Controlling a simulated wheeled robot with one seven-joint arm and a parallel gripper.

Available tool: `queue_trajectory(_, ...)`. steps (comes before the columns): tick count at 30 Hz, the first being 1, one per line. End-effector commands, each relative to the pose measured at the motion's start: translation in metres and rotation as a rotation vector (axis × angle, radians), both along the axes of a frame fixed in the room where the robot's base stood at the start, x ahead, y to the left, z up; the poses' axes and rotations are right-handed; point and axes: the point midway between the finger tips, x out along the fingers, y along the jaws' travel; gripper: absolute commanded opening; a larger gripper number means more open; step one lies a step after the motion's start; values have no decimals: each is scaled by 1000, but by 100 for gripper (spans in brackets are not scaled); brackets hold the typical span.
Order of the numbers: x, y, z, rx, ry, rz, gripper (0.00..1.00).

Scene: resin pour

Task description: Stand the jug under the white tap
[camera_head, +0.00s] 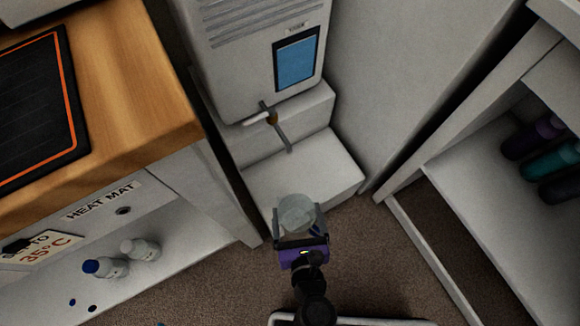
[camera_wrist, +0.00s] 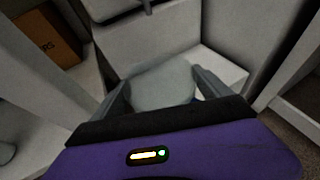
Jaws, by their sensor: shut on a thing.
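The jug (camera_head: 297,212) is a pale, translucent vessel. My gripper (camera_head: 300,222) is shut on it, one finger on each side. In the wrist view the jug (camera_wrist: 163,84) sits between the two fingers, its lower part hidden by my gripper's purple body. The white tap (camera_head: 262,118) sticks out from the front of a grey machine, with a grey bar beside it. The jug is at the front edge of the white ledge (camera_head: 325,170) below the tap, nearer to me than the tap. I cannot tell whether it touches the ledge.
The machine (camera_head: 250,50) has a blue screen (camera_head: 296,62). A wooden worktop (camera_head: 150,80) with a black mat (camera_head: 35,105) is at left, with small bottles (camera_head: 140,249) on a shelf below. An open cabinet (camera_head: 470,170) with dark and teal bottles (camera_head: 550,160) stands at right. The ledge is otherwise clear.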

Motion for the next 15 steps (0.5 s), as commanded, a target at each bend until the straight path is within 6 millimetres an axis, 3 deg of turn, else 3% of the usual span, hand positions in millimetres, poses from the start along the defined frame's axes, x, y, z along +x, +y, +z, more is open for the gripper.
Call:
queue_trajectory(3,33,6,2,4,-5,-4,19)
queue_trajectory(15,124,25,1,2,-5,-4,19)
